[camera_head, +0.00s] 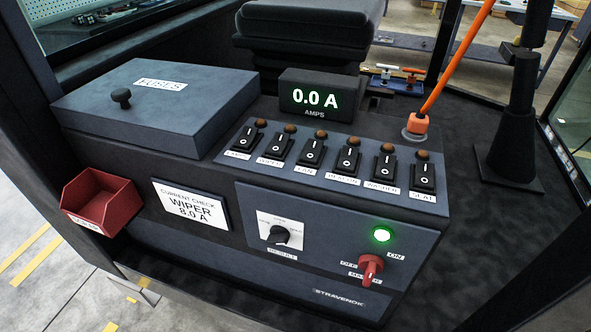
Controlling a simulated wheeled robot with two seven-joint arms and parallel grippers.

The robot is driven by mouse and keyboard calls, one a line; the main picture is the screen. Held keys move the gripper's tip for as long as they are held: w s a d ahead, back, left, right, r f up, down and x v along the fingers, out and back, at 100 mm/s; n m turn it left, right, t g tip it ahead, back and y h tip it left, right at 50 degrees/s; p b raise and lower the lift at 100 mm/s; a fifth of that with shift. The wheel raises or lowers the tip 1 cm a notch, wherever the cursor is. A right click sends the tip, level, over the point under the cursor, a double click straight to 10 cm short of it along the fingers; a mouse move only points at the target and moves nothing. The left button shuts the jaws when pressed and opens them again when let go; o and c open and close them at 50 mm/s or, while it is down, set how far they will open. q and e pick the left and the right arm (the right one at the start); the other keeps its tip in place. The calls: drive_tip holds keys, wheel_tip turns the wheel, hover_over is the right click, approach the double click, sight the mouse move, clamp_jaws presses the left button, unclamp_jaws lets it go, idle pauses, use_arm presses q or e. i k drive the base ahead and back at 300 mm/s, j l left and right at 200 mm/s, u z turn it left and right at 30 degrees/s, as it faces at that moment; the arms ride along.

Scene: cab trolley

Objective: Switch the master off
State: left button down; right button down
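The red master switch (370,268) sits low on the right of the console's front panel, above a MASTER label. An OFF label (349,264) is to its left and an ON label (396,255) to its upper right. I cannot tell clearly which label the red handle points to. A green lamp (381,234) just above the switch is lit. The amps display (317,96) reads 0.0 A. Neither of my grippers is in view, and nothing covers the switch.
A row of several rocker switches (312,152) with brown lamps runs along the console top. A selector knob (278,235) is left of the master switch. The fuses box lid (157,105) is closed. An orange lever (451,75) rises behind. A red bin (101,201) hangs at left.

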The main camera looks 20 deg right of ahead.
sight(372, 265)
drive_tip(key=z, duration=1.2)
